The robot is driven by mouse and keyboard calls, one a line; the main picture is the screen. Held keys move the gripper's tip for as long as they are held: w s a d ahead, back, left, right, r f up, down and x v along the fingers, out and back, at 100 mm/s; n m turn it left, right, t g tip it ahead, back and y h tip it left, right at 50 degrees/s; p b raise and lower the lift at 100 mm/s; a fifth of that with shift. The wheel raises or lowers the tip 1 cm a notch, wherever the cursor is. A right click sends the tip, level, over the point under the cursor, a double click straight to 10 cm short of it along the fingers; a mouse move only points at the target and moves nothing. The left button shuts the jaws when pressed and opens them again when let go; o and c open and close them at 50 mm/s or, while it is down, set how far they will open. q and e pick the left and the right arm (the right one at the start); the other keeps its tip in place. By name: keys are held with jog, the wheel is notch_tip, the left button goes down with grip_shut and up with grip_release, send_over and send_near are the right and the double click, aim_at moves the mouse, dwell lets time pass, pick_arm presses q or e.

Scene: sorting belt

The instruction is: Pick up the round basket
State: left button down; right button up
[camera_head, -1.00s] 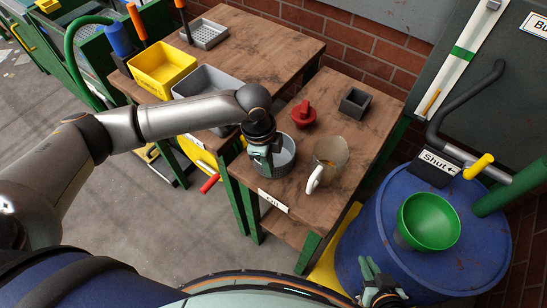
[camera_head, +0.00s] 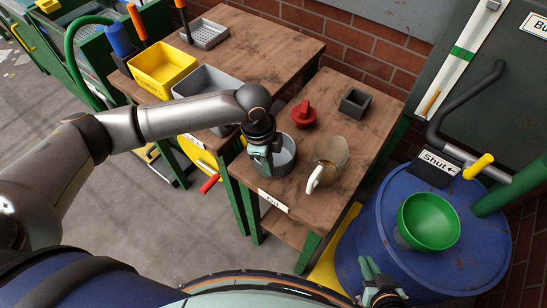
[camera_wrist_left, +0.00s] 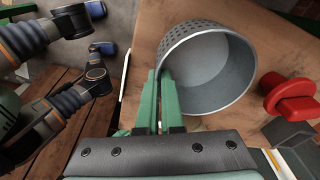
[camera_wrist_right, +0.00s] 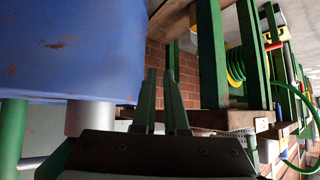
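The round basket (camera_head: 287,160) is grey with a perforated wall and stands near the front left edge of the small wooden table. It shows large and empty in the left wrist view (camera_wrist_left: 233,85). My left gripper (camera_head: 262,154) is at the basket's left rim, pointing down. In the left wrist view its green fingers (camera_wrist_left: 163,78) are close together at the wall, one on each side, and appear shut on it. I cannot tell any gap under the basket. My right gripper (camera_wrist_right: 161,75) is slightly open and empty, low beside the blue barrel (camera_head: 350,240).
A brownish see-through jug (camera_head: 333,152) with a white handle stands just right of the basket. A red knobbed piece (camera_head: 303,115) and a dark square box (camera_head: 354,103) stand behind. A yellow bin (camera_head: 163,72) and a grey bin (camera_head: 205,80) are on the left table.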

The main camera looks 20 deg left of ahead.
pick_arm(q)
jog(key=shift+s, duration=0.1)
dwell(0.4)
jog(key=shift+r, duration=0.55)
jog(key=s+d+r+p, duration=0.1)
jog(key=s+r, duration=1.1)
jog(key=s, duration=0.1)
jog(key=shift+s+p, duration=0.4)
jog(key=shift+d, duration=0.1)
dwell(0.4)
